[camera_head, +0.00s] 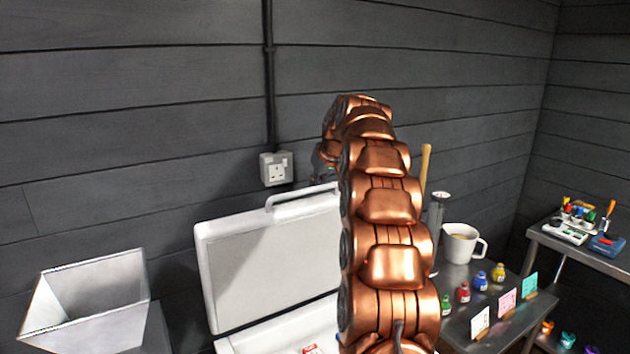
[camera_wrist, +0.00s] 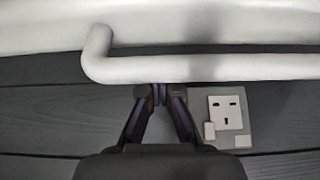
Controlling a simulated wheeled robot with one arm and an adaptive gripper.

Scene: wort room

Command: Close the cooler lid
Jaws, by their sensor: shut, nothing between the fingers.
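The white cooler lid (camera_head: 270,262) stands open, tilted up against the dark wall side in the head view. Its tubular handle (camera_head: 300,195) runs along the top edge and also crosses the wrist view (camera_wrist: 200,68). The cooler body (camera_head: 285,335) shows only partly at the bottom of the head view; my copper arm hides its right part. My gripper (camera_wrist: 160,92) is shut and empty, its fingertips at the handle's edge in the wrist view. I cannot tell whether they touch it.
A wall socket (camera_head: 276,168) is close behind the handle. A metal bin (camera_head: 90,300) stands left of the cooler. On the right, a table (camera_head: 480,335) holds a white mug (camera_head: 462,243), several small bottles and cards; another table (camera_head: 570,247) stands farther right.

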